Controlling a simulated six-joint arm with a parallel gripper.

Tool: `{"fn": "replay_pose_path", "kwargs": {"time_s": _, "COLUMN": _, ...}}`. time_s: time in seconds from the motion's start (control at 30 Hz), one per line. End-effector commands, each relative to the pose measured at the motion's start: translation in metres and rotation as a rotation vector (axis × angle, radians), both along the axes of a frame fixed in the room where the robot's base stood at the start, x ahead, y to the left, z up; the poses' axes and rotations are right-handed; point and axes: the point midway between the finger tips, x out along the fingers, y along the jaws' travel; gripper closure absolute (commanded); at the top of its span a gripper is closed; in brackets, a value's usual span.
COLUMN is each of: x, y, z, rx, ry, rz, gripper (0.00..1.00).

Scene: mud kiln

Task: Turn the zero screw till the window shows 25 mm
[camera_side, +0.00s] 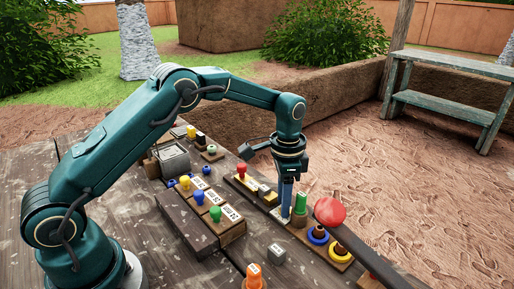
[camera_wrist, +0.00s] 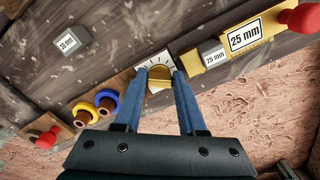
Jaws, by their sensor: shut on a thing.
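My gripper (camera_wrist: 159,76) is shut on the small brass zero screw (camera_wrist: 158,84), with one blue finger on each side of it. A white dial plate with black tick marks (camera_wrist: 152,60) lies around the far side of the screw. A white window on a brass block (camera_wrist: 245,37) reads 25 mm. A smaller grey block (camera_wrist: 213,56) beside it also reads 25 mm. In the side view my gripper (camera_side: 285,214) points straight down at the wooden strip, and the screw is hidden by the fingers.
A red knob (camera_wrist: 300,17) tops the brass piece's far end. Blue (camera_wrist: 107,101) and yellow (camera_wrist: 82,113) rings stand on the strip's other side. A loose grey block (camera_wrist: 68,41) reads 30 mm.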

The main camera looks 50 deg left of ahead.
Motion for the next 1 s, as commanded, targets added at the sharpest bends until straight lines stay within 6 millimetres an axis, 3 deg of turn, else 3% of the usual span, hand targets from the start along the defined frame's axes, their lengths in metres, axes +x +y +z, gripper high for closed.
{"fn": "replay_pose_path", "kwargs": {"time_s": 0.7, "x": -0.0003, "y": -0.0005, "z": 0.0019, "rx": -0.001, "ry": 0.000, "rz": 0.080, "gripper": 1.00}}
{"fn": "replay_pose_path", "kwargs": {"time_s": 0.73, "x": -0.0003, "y": -0.0006, "z": 0.0019, "rx": -0.001, "ry": 0.000, "rz": 0.080, "gripper": 0.56}}
{"fn": "replay_pose_path", "kwargs": {"time_s": 0.8, "x": -0.0002, "y": -0.0005, "z": 0.0016, "rx": -0.001, "ry": -0.001, "rz": 0.080, "gripper": 0.30}}
{"fn": "replay_pose_path", "kwargs": {"time_s": 1.0, "x": 0.0002, "y": 0.0005, "z": 0.0007, "rx": 0.001, "ry": -0.002, "rz": 0.079, "gripper": 0.30}}
